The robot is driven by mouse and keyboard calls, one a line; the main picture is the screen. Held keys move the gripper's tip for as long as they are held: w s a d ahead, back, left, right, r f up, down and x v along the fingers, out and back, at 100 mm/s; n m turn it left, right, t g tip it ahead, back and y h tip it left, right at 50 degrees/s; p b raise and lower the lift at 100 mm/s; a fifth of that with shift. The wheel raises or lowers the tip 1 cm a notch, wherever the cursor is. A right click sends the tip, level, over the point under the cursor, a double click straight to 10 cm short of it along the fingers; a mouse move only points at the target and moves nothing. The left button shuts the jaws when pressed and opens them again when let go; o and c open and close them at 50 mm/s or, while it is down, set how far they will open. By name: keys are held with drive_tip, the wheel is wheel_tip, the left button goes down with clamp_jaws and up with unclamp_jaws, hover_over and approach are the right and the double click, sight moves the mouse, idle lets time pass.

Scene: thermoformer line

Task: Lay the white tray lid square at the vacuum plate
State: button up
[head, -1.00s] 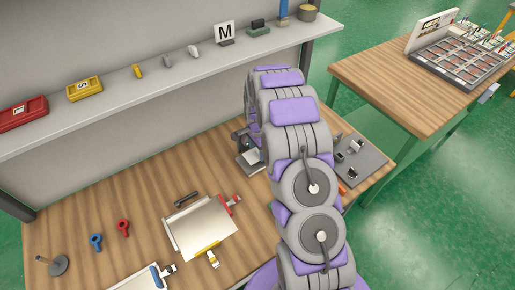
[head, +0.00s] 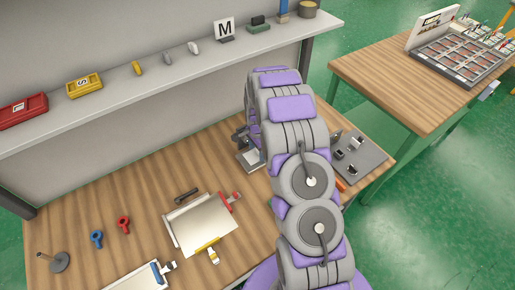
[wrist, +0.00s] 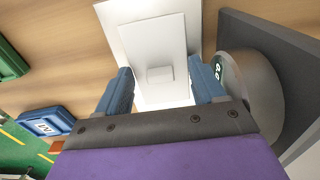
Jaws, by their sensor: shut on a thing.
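My gripper (wrist: 160,70) shows in the wrist view with blue fingers either side of a white tray lid (wrist: 150,40), a flat rectangle with a small raised block at its middle. It is shut on the lid; the exact contact is partly hidden. A larger white flat piece (wrist: 112,22) lies beneath or behind the lid; I cannot tell if they touch. In the head view my arm hides most of the gripper, and a pale piece (head: 251,160) shows beside it above the bench. A silver plate (head: 203,226) with red and yellow clamps lies front centre; I cannot tell whether it is the vacuum plate.
In the wrist view a grey cylinder (wrist: 250,90) and a dark slab (wrist: 275,40) stand close right of the gripper. Green (wrist: 10,62) and blue (wrist: 45,122) bins are left. A grey mat (head: 362,160) with small parts lies at the bench's right. The bench's back left is clear.

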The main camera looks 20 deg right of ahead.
drive_tip(key=shift+f, duration=0.1)
drive_tip(key=o, duration=1.5)
drive_tip(key=shift+c, duration=0.2)
drive_tip(key=shift+w, duration=0.1)
drive_tip(key=shift+r, duration=0.25)
wheel_tip(320, 180, up, 17)
drive_tip(key=p, duration=0.2)
drive_tip(key=shift+s+d+f, duration=0.1)
drive_tip(key=shift+s, duration=0.1)
